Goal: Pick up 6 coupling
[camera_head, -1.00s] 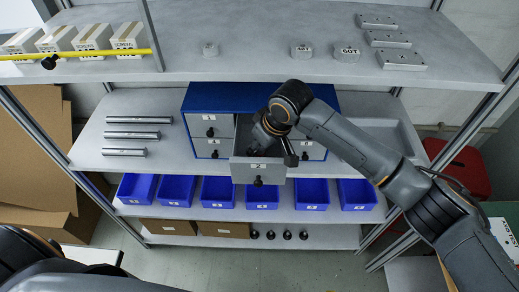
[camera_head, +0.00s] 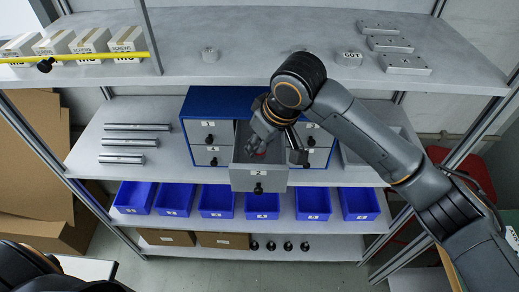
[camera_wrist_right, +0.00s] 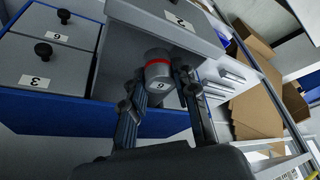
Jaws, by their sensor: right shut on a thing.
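The 6 coupling (camera_wrist_right: 158,72) is a short grey cylinder with a red band and a "6" on its face. In the right wrist view it sits between the fingers of my right gripper (camera_wrist_right: 158,92), which is shut on it. In the head view my right gripper (camera_head: 261,142) is over the open drawer 2 (camera_head: 258,179), and only a bit of the red band shows. Drawer 2 also shows at the top of the right wrist view (camera_wrist_right: 178,18). Whether the coupling touches the drawer is unclear. My left gripper is out of view.
The blue cabinet (camera_head: 210,97) has other drawers, shut, with black knobs. The top shelf (camera_head: 260,68) overhangs it. Grey rods (camera_head: 128,142) lie left of the cabinet. Blue bins (camera_head: 262,206) stand below the open drawer. A grey tray (camera_head: 352,155) is at right.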

